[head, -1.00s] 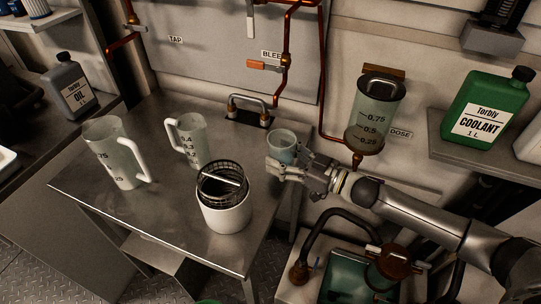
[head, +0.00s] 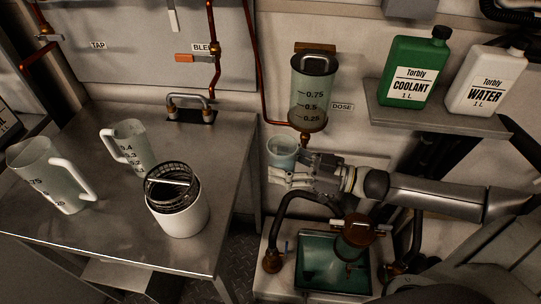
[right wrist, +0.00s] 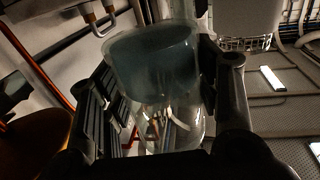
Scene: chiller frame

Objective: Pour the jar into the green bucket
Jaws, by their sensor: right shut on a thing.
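The small clear jar (head: 283,150) holds pale bluish content and is upright in the head view. My right gripper (head: 291,174) is shut around it, at the right of the metal table and below the dosing cylinder. In the right wrist view the jar (right wrist: 155,70) sits between the two dark fingers, with the bluish content showing through its wall. No green bucket can be made out in the current frames. My left gripper is not in view.
The metal table (head: 105,235) bears two measuring jugs (head: 52,180) (head: 128,148) and a white pot (head: 182,218) with a wire basket. An open teal-lined tank (head: 325,275) lies below my right arm. Coolant (head: 410,75) and water (head: 483,85) bottles stand on a shelf.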

